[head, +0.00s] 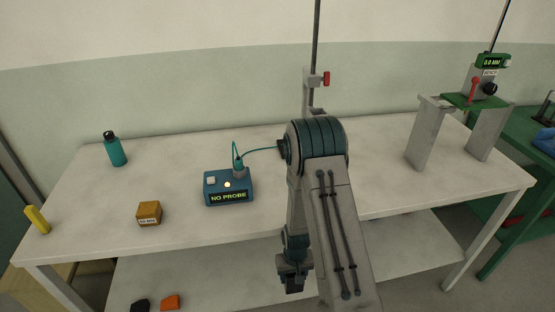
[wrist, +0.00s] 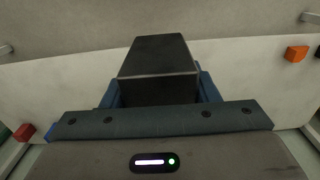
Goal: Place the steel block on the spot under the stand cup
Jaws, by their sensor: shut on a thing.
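My gripper (head: 292,282) hangs low in front of the white table's front edge. In the wrist view its blue fingers (wrist: 158,92) are shut on a dark grey block, which looks like the steel block (wrist: 158,57). In the head view the held block cannot be told clearly from the gripper. A stand (head: 316,92) with a tall rod and a red-handled clamp (head: 326,78) rises at the table's back. My arm hides its lower part, and the cup and the spot under it cannot be made out.
On the white table (head: 90,200) are a NO PROBE box (head: 228,187) with a cable, an orange-brown labelled block (head: 149,213), a teal bottle (head: 115,150) and a yellow piece (head: 37,220). A gauge bridge (head: 478,100) stands right. Black (head: 140,305) and orange (head: 170,302) pieces lie on the lower shelf.

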